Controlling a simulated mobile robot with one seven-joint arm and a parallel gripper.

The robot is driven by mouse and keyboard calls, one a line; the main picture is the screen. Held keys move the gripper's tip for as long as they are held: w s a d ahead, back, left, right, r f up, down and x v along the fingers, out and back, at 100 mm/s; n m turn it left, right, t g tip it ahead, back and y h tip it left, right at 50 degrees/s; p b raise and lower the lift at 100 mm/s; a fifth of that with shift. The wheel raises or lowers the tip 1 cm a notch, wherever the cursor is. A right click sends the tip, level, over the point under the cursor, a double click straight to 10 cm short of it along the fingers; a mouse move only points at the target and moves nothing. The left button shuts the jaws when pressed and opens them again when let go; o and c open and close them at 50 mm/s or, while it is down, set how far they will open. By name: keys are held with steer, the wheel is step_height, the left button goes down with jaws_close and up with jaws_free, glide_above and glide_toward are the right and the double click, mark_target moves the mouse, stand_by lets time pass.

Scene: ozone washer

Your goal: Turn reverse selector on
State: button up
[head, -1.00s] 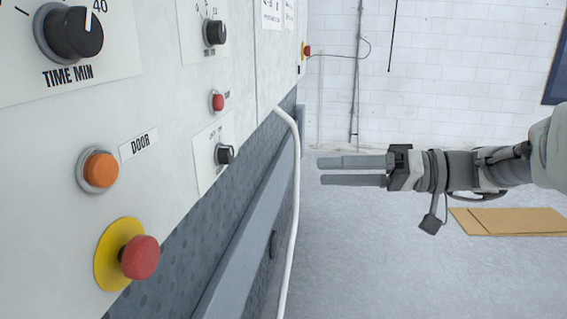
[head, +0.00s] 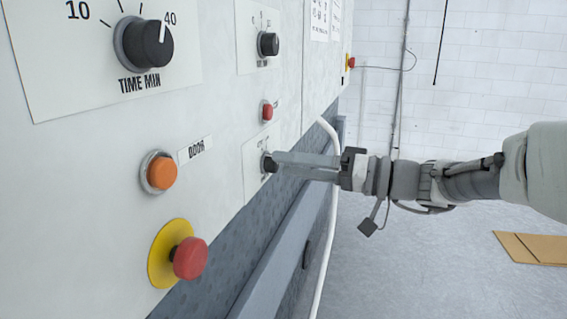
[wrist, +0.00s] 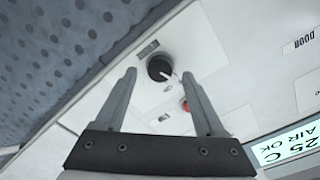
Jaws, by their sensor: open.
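The likely reverse selector is a small black knob on a white plate, low on the washer panel. In the head view the knob (head: 269,163) is right at my gripper's fingertips (head: 276,163). In the wrist view the knob (wrist: 160,67) has a white pointer and lies just beyond the gap between my two fingers (wrist: 163,82). The fingers are apart and hold nothing. Whether they touch the knob I cannot tell. The plate's lettering is too small to read.
Close by are a red button (head: 267,111), another black knob (head: 268,44), an orange DOOR button (head: 160,173) and a red emergency stop (head: 189,258). A white pipe (head: 331,200) runs below the plate. Open floor (head: 430,270) lies to the right.

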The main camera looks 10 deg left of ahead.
steer(key=shift+w+a, duration=0.1)
steer(key=shift+a, duration=0.9)
jaws_close()
